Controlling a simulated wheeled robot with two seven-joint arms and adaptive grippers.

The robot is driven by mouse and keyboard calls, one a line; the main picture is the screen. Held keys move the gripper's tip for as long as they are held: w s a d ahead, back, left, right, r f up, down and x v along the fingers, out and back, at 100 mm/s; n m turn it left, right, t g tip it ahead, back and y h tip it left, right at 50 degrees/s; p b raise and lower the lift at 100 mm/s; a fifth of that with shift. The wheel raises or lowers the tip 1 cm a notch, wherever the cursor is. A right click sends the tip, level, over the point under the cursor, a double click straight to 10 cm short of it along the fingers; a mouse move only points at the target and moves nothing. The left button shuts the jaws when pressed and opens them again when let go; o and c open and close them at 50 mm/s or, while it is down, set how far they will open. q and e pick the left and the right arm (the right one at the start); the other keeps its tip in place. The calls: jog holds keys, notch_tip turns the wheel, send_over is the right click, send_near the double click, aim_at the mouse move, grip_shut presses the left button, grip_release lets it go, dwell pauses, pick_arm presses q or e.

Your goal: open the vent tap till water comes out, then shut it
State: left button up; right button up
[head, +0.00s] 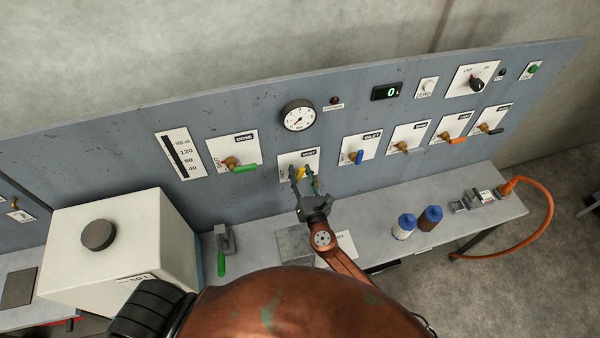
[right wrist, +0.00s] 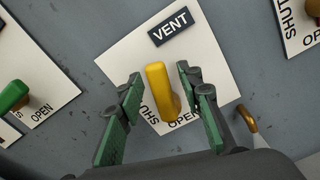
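The vent tap has a yellow handle (head: 299,173) on a white plate marked VENT, below the round gauge on the grey panel. In the right wrist view the yellow handle (right wrist: 161,90) stands between the two green-padded fingers of my right gripper (right wrist: 160,96), with a gap on each side. The SHUT and OPEN marks are partly covered by the handle and fingers. My right gripper (head: 307,183) is open at the tap in the head view. A brass spout (right wrist: 247,118) shows right of the fingers; I see no water at it. My left gripper is not in view.
A green-handled tap (head: 240,167) is left of the vent tap and a blue-handled tap (head: 356,157) right of it. The round gauge (head: 298,116) is above; the digital display (head: 387,92) reads 0. A white box (head: 120,245) and two bottles (head: 404,227) stand on the bench.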

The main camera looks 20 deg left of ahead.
jog(key=shift+s, duration=0.1)
jog(key=v, duration=1.2)
